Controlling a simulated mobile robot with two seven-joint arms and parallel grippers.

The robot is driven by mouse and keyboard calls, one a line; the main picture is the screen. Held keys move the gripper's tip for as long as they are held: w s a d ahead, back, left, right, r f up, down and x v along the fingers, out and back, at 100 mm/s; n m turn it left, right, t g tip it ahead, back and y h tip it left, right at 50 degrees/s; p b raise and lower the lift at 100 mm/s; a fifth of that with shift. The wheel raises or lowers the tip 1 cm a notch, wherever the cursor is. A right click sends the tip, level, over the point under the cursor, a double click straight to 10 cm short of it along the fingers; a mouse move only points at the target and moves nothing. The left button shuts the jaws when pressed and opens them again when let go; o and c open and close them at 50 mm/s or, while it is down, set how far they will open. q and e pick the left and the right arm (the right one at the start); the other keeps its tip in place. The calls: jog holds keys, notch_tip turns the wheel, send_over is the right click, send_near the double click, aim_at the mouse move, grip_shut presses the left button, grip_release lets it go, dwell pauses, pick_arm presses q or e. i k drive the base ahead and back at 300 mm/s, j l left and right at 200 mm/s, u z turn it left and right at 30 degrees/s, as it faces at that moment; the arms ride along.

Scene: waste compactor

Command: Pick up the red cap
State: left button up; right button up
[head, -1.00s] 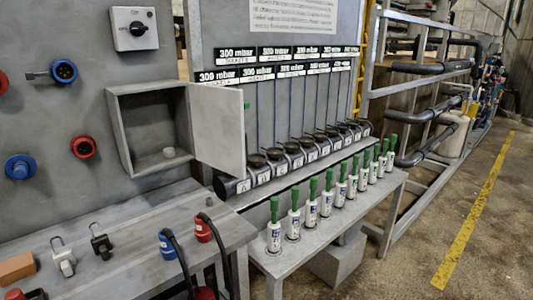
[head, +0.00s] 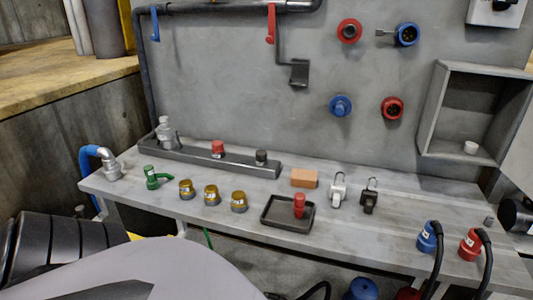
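A small red cap-like piece (head: 218,148) stands on the long dark grey rail (head: 200,153) at the back of the grey workbench. Another red upright piece (head: 299,205), taller and cylindrical, stands in a shallow black tray (head: 270,211) near the front edge. I cannot tell which of the two is the red cap. Neither of my grippers shows in the head view. A large pale rounded part fills the lower left and hides the floor there.
The bench (head: 335,228) also holds a green valve (head: 154,177), several brass fittings (head: 211,194), an orange block (head: 304,178), two padlocks and blue and red plugs (head: 470,245). Red and blue sockets and an open grey box (head: 470,148) are on the wall behind.

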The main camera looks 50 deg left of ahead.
aim_at(299, 205)
jog(key=u, duration=1.4)
